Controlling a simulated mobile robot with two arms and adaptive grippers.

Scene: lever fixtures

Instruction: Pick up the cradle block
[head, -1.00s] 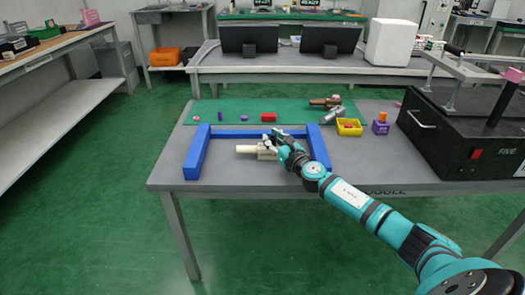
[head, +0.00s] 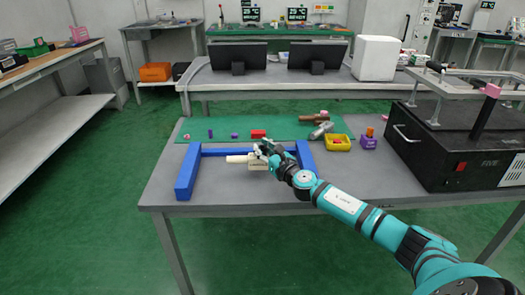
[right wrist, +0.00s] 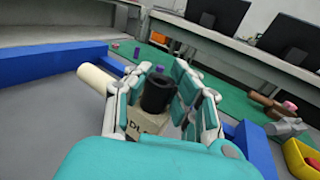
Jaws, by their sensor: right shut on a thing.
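The cradle block (head: 258,166) is a cream block inside the blue frame on the table. Part of its dark lettering shows in the right wrist view (right wrist: 147,124). A cream rod (head: 238,158) sticks out on its left; the rod also shows in the right wrist view (right wrist: 97,79). My right gripper (head: 266,151) is at the block from above, its fingers on both sides and shut on it. A black hollow cylinder (right wrist: 156,94) stands between the fingers above the block. The fingers partly hide the block. I cannot tell whether it touches the table. My left gripper is not in view.
The blue frame (head: 187,172) borders the block on the left, back and right. Behind it lie a red block (head: 258,134) and small purple pieces on a green mat. A yellow bin (head: 338,143) and a black box (head: 450,150) stand to the right.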

